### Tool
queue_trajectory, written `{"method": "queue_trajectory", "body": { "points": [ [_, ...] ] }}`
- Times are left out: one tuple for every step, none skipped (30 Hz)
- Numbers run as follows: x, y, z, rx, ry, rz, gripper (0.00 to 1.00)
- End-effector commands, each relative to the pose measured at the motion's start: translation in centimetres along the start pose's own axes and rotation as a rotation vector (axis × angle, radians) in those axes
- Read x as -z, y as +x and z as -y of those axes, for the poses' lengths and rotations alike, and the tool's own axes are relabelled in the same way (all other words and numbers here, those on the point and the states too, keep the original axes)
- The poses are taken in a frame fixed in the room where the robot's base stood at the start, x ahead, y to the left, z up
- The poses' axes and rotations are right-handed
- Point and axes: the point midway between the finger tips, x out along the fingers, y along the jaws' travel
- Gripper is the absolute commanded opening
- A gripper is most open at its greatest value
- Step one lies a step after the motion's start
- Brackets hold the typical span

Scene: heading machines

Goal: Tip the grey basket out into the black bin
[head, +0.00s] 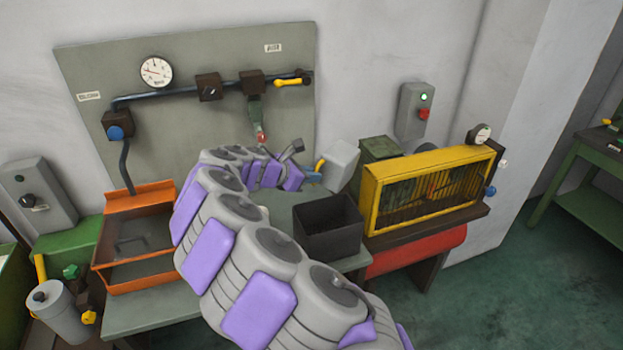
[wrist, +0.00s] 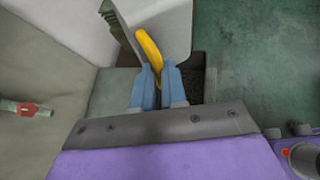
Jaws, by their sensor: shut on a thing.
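The grey basket (head: 342,166) is held in the air, tilted, above and behind the black bin (head: 326,238). It has a yellow handle (head: 320,165). My gripper (head: 314,177) is shut on this handle at the basket's left side. In the wrist view the blue fingers of my gripper (wrist: 157,85) clasp the yellow handle (wrist: 150,48), with the grey basket (wrist: 172,22) just beyond. Part of the black bin (wrist: 211,82) shows behind the fingers there. In the head view the bin's inside looks dark, and its contents cannot be made out. The basket's inside is hidden.
A yellow barred guard (head: 372,195) stands right of the bin, above a red roller (head: 415,252). An orange-rimmed tray (head: 108,262) sits left of my arm. A pipe panel (head: 200,130) with a gauge rises behind. Green floor (head: 480,290) is clear at the right.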

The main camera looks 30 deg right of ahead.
Motion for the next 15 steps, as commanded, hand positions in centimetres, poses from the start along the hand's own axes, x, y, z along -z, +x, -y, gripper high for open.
{"method": "queue_trajectory", "body": {
  "points": [
    [0.1,0.0,-0.2,0.013,-0.031,0.021,0.0],
    [0.1,0.0,-0.1,0.022,-0.049,0.034,0.0],
    [0.2,0.0,-0.1,0.032,-0.072,0.051,0.0],
    [0.3,0.1,-0.1,0.039,-0.089,0.064,0.0],
    [0.5,0.1,-0.1,0.045,-0.106,0.076,0.0],
    [0.8,0.3,0.0,0.059,-0.13,0.092,0.0],
    [0.9,0.4,0.1,0.068,-0.149,0.107,0.0],
    [1.1,0.5,0.1,0.076,-0.166,0.12,0.0],
    [1.2,0.5,0.1,0.084,-0.188,0.139,0.0],
    [1.5,0.6,0.1,0.091,-0.204,0.149,0.0],
    [1.7,0.8,0.1,0.098,-0.221,0.161,0.0],
    [1.9,0.9,0.1,0.109,-0.243,0.177,0.0],
    [2.1,0.9,0.1,0.116,-0.259,0.191,0.0],
    [2.2,0.9,0.1,0.121,-0.274,0.203,0.0],
    [2.4,1.1,0.1,0.13,-0.294,0.218,0.0]
  ]
}}
